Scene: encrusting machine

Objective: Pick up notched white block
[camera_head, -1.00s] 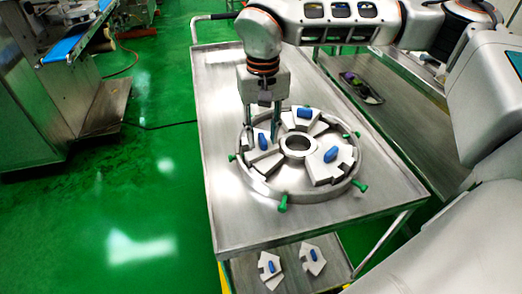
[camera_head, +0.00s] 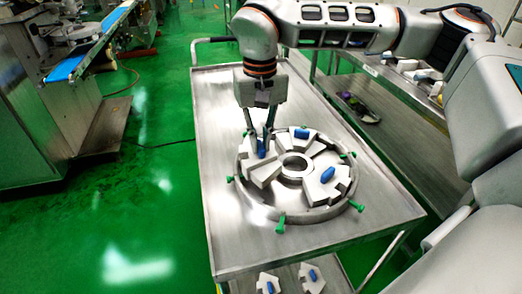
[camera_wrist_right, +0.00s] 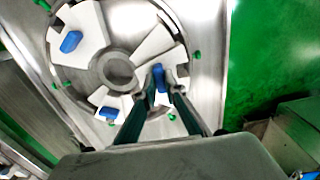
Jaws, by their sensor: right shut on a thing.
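My right gripper (camera_head: 262,152) is shut on the blue handle of a notched white block (camera_head: 266,174) at the left side of the round metal ring fixture (camera_head: 284,214). The fingers hide part of the handle. The wrist view shows the fingers (camera_wrist_right: 160,92) on both sides of this blue handle (camera_wrist_right: 157,72). I cannot tell whether the block is clear of the ring's floor. Two more white blocks with blue handles sit in the ring, one at the back (camera_head: 318,147) and one at the right (camera_head: 318,192). My left gripper is not in view.
The ring has several green knobs (camera_head: 280,226) around its rim and a hub (camera_head: 295,167) in its middle. It stands on a metal cart (camera_head: 225,215). More white blocks (camera_head: 312,277) lie on the lower shelf. Machines stand at the left.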

